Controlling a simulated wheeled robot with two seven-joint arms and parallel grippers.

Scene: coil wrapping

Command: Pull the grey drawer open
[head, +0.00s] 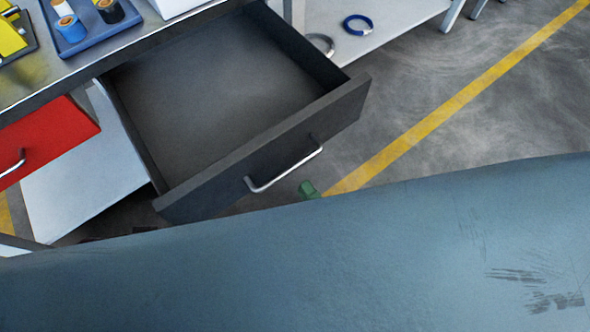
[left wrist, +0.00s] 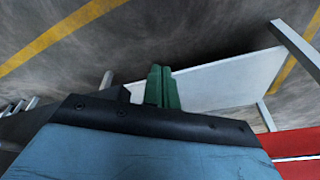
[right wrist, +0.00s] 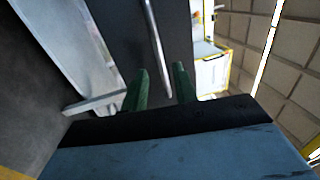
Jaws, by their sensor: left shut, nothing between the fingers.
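The grey drawer (head: 220,85) is pulled far out of the bench and is empty inside. Its silver bar handle (head: 285,170) is on the dark front panel (head: 340,110). My right gripper (head: 308,188) shows only as a green fingertip beside the right part of the handle; my arm hides the rest. In the right wrist view my right gripper (right wrist: 162,80) is open, its green fingers apart, with the handle (right wrist: 156,45) in front of and between the tips, not gripped. My left gripper (left wrist: 161,72) is shut and empty, away from the drawer.
A red drawer (head: 45,140) with its own handle is left of the grey one. The bench top (head: 60,72) carries a blue tray (head: 95,32) with small cylinders. A low shelf (head: 400,15) holds a blue ring (head: 357,25). The floor at right is clear.

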